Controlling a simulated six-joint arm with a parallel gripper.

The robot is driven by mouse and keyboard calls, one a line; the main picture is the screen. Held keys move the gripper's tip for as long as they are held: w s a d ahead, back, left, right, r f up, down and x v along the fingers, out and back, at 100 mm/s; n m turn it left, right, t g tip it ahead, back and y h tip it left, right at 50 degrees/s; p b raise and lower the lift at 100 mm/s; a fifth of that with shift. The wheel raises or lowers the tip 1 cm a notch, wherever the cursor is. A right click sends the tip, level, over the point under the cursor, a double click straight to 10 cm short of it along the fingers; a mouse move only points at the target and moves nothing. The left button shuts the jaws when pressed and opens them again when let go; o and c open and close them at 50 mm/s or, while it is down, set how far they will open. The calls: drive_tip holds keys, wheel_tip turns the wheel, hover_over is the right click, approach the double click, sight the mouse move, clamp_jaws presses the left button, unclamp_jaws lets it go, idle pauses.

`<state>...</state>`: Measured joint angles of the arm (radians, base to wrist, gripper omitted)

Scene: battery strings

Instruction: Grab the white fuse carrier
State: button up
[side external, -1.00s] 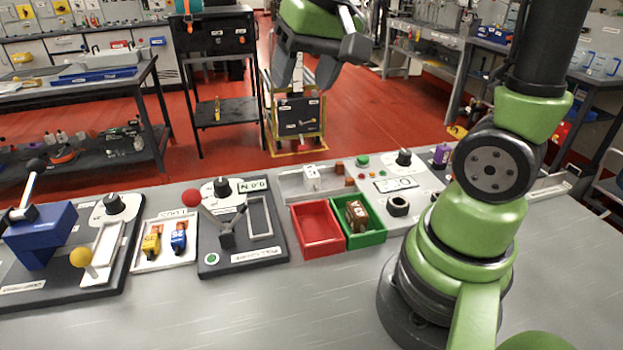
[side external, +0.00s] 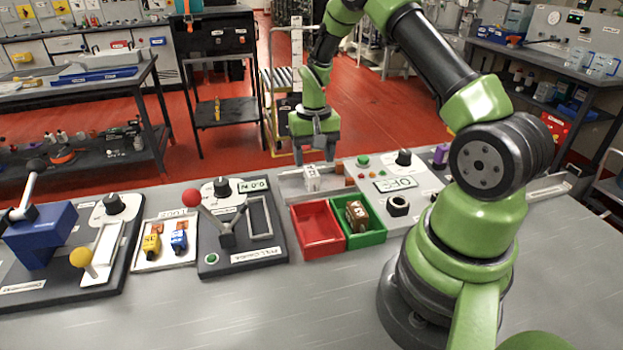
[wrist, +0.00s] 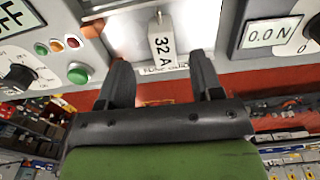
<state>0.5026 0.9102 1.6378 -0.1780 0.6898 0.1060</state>
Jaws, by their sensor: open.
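The white fuse carrier (side external: 312,181) stands in a shallow grey tray (side external: 288,185) behind the bins. In the wrist view the white carrier (wrist: 161,42) carries a "32 A" label and lies ahead of the gap between my fingers. My gripper (side external: 314,156) is above and slightly behind the carrier, pointing down, with its fingers apart and nothing between them. The fingers do not visibly touch the carrier.
An empty red bin (side external: 316,247) and a green bin (side external: 373,237) holding a brown block (side external: 356,215) stand in front. Small orange-brown pieces (side external: 350,170) lie right of the carrier. A control panel (side external: 420,185) is to the right, a red-knobbed lever (side external: 192,197) to the left.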

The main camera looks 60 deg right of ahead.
sight(311, 171)
drive_tip(key=f, duration=0.5)
drive_tip(key=shift+w+d+f, duration=0.15)
drive_tip(key=shift+w+f, duration=0.05)
drive_tip(key=shift+w, duration=0.2)
drive_tip(key=c, duration=1.1)
